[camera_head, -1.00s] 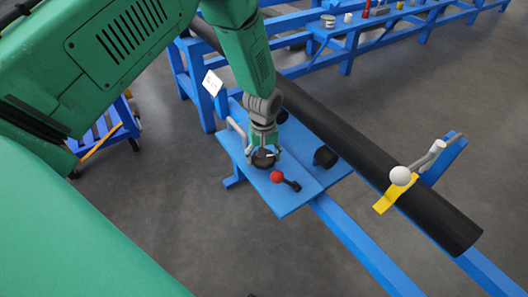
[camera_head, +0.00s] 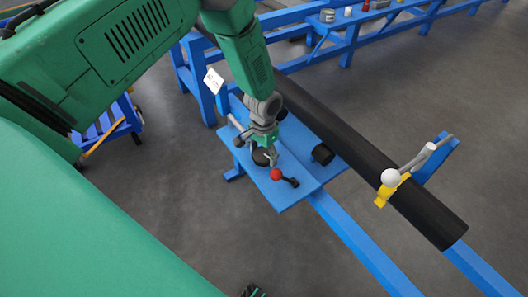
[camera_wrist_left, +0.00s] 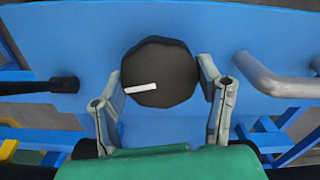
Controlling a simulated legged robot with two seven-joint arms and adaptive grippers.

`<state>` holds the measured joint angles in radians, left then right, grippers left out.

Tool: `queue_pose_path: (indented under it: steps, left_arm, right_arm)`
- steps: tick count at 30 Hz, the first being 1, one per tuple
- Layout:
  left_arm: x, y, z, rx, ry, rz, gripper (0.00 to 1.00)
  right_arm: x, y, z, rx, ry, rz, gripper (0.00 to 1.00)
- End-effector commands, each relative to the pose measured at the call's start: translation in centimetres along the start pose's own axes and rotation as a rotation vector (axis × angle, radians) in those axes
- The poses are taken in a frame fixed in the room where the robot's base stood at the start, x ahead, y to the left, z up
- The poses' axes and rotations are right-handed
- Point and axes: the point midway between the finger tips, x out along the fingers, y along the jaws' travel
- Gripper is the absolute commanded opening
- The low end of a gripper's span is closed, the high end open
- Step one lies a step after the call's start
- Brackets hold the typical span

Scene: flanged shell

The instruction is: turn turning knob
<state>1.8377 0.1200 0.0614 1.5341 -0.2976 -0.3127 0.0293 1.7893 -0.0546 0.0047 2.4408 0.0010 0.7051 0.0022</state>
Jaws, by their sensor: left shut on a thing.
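The turning knob (camera_head: 262,157) is a dark round knob on the blue panel (camera_head: 292,202). In the left wrist view the knob (camera_wrist_left: 160,66) has a faceted edge and a white line mark that runs from its middle toward the left. My left gripper (camera_head: 265,151) reaches down to it from above, shut on it. In the wrist view its two grey fingers stand on either side of the knob, and the right finger touches its edge. The fingers hide part of the knob in the head view. My right gripper cannot be made out.
A red ball-ended lever (camera_head: 276,175) sits close to the knob. A long black pipe (camera_head: 350,146) runs behind. A white ball (camera_head: 391,177) and yellow piece (camera_head: 381,202) stand at the right.

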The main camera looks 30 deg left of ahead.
Motion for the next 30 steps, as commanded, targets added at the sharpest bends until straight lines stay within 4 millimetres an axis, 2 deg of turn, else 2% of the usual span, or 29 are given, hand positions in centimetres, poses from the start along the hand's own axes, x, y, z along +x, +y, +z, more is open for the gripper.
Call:
queue_pose_path:
  steps: [12,30]
  left_arm:
    - [-0.18,-0.17,-0.26,0.204,0.006,-0.003,0.31]
    - [-0.15,-0.15,-0.25,0.238,0.006,-0.003,0.31]
  right_arm:
    - [-0.53,0.01,-0.03,0.000,0.000,0.000,0.00]
    - [-0.57,0.00,-0.03,0.000,0.000,0.000,0.00]
